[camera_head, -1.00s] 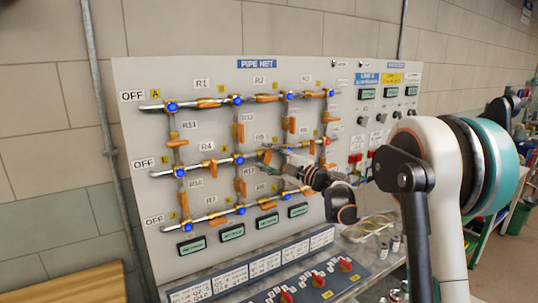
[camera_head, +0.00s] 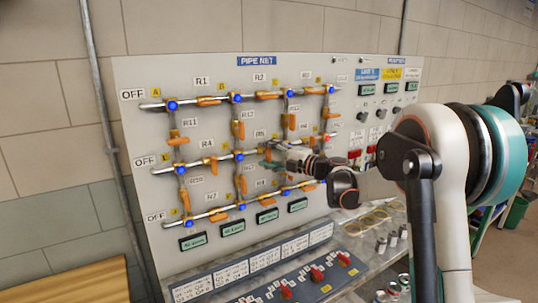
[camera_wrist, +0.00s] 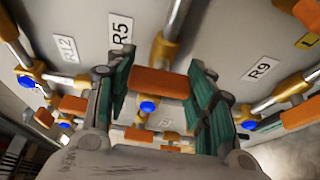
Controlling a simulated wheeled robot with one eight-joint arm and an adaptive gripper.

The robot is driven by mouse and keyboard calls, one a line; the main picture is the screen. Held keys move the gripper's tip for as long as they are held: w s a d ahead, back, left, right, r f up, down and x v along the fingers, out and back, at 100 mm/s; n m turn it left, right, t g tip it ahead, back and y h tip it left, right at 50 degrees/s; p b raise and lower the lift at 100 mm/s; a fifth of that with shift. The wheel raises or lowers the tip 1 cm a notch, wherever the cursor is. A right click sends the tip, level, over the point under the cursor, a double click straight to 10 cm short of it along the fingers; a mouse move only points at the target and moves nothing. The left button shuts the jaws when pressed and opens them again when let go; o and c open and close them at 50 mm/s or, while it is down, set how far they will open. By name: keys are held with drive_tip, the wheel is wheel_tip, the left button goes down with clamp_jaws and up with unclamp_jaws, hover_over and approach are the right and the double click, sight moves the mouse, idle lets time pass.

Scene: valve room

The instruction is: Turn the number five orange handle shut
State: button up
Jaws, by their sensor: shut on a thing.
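The R5 label (camera_wrist: 121,34) stands on the grey panel, with an orange handle (camera_wrist: 160,82) just below and to its right in the wrist view. The handle lies crosswise in the picture, between the two green-padded fingers of my gripper (camera_wrist: 158,74). My gripper is shut on this handle. In the head view my gripper (camera_head: 274,152) reaches the middle pipe row from the right and hides most of the R5 handle there.
A blue-capped joint (camera_wrist: 147,108) sits just below the held handle. A sloped control desk (camera_head: 262,285) juts out below.

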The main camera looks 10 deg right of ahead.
drive_tip(key=o, duration=1.1)
drive_tip(key=v, duration=1.2)
drive_tip(key=shift+a, duration=0.1)
